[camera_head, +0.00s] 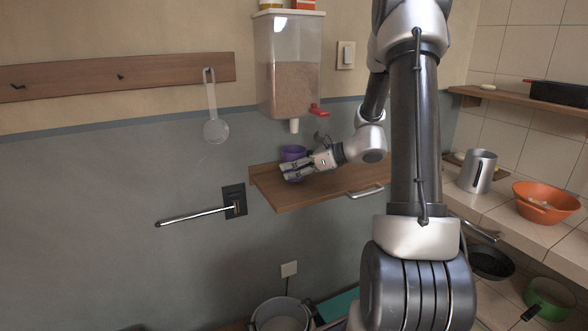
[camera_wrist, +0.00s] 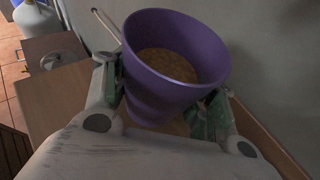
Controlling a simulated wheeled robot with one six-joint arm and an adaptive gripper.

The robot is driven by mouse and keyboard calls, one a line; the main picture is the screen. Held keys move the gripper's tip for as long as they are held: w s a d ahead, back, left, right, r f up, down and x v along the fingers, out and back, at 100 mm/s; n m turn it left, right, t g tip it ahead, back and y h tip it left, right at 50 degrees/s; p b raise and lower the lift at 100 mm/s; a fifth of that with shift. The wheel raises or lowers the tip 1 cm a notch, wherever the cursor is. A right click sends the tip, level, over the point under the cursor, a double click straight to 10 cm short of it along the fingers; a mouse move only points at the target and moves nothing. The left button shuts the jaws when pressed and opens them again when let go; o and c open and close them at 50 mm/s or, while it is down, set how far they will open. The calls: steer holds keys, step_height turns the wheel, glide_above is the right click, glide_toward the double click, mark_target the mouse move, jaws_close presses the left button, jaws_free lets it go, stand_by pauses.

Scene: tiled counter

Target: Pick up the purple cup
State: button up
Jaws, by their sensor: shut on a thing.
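The purple cup (camera_wrist: 160,105) stands between the two fingers of my gripper (camera_wrist: 165,110) in the wrist view. It holds a brown grainy fill (camera_wrist: 168,65). The fingers press on it from both sides, with dark green pads at their tips. In the head view the purple cup (camera_head: 293,153) shows above the small wooden shelf (camera_head: 330,189), under the spout of the clear dispenser (camera_head: 290,85). My gripper (camera_head: 296,170) hides its lower part. I cannot tell whether the cup's base touches the shelf.
The dispenser's red lever (camera_head: 319,111) sticks out just above my wrist. A metal bar (camera_head: 195,217) juts from the wall left of the shelf. An orange bowl (camera_head: 545,202) and a metal jug (camera_head: 477,171) stand on the tiled counter at right.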

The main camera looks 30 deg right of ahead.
mark_target(298, 157)
steer(key=r, duration=0.2)
steer(key=d, duration=0.1)
steer(key=shift+s+r, duration=0.4)
steer(key=s+d, duration=1.1)
steer(key=s, duration=0.1)
steer(key=shift+d, duration=0.3)
